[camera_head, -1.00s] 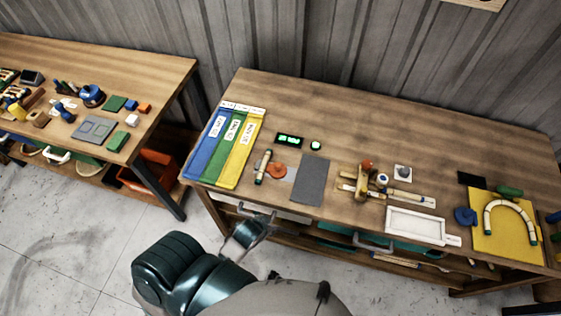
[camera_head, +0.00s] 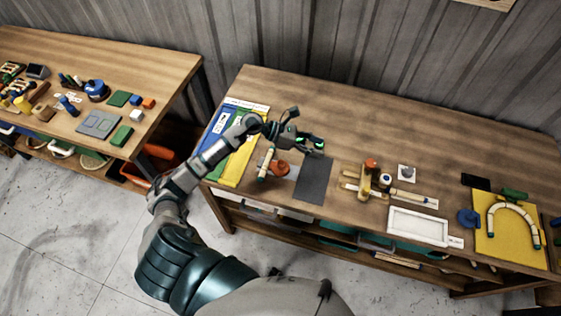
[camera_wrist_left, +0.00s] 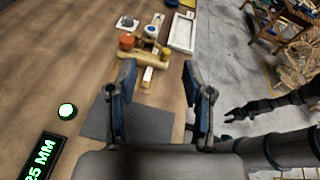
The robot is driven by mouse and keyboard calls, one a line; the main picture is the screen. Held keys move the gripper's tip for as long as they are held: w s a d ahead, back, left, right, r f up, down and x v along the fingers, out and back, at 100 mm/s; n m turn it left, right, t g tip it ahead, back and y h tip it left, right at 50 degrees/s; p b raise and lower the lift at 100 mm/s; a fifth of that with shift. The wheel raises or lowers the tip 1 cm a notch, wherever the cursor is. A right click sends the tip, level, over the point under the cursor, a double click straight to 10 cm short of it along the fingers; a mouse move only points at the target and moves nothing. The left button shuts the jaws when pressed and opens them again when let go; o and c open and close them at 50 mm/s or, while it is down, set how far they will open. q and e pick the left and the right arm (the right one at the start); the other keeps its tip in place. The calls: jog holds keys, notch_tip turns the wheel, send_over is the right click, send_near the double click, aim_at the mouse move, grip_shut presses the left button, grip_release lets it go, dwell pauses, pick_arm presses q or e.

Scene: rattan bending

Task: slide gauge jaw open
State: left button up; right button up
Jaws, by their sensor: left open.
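The wooden gauge (camera_head: 368,184), with an orange knob on top and light jaw pieces, sits right of the grey mat in the head view. It also shows in the left wrist view (camera_wrist_left: 140,55), ahead of my fingers. My left gripper (camera_head: 308,128) is open and empty over the table, above the display and left of the gauge. In the left wrist view its two fingers (camera_wrist_left: 160,80) are wide apart, with the gauge beyond them. My right gripper (camera_wrist_left: 235,115) shows small and dark at the right of that view; its opening is unclear.
A display reading 25 MM (camera_wrist_left: 43,158) and a green-lit round button (camera_wrist_left: 67,110) lie near the grey mat (camera_head: 313,180). A white tray (camera_head: 418,227) and a yellow board (camera_head: 507,238) are farther right. The table's back is clear.

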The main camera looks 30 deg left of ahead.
pick_arm(q)
jog(key=a+f+m+g+y, duration=0.25)
jog(key=a+y, duration=0.25)
jog(key=a, duration=0.5)
jog(key=m+g+y, duration=0.1)
jog(key=g+y, duration=0.1)
jog(key=y, duration=0.2)
send_near(280, 161)
jog(key=shift+t, duration=0.25)
jog(key=p+x, duration=0.1)
jog(key=x, duration=0.2)
jog(key=p+x, duration=0.1)
jog(key=x, duration=0.6)
jog(key=shift+s+d+f+p, duration=0.15)
jog(key=shift+s+d+p, duration=0.1)
jog(key=shift+p, duration=0.15)
jog(key=shift+a, duration=0.1)
grip_shut()
